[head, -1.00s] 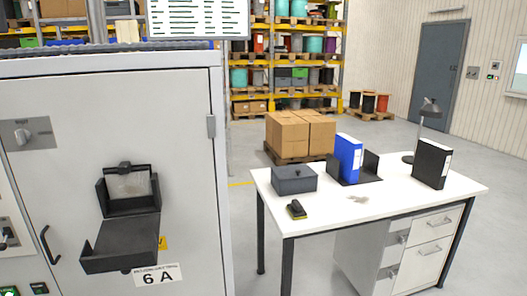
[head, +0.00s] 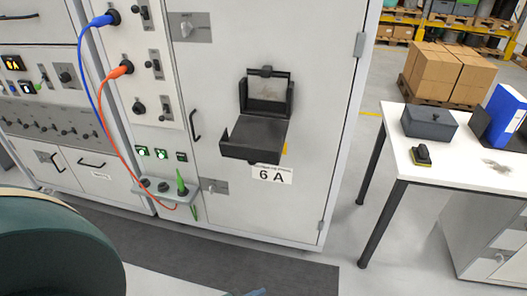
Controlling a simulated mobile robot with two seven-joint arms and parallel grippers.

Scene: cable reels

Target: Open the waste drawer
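No drawer carries a label I can read as waste. Low on the grey cabinet at the left is a drawer-like front (head: 97,181) with a black handle and a small label too small to read. Left of it is another front (head: 38,157) with a black handle. Both look shut. The desk at the right has light drawer fronts (head: 512,242), also seemingly shut and cut off by the frame edge. Neither of my grippers is in view.
A cabinet door (head: 225,110) marked 6 A has an open black tray (head: 257,138) sticking out. Blue (head: 92,75) and orange (head: 111,130) cables hang left of it. A large dark teal rounded object (head: 50,250) blocks the lower left. A dark mat (head: 225,262) lies before the cabinet.

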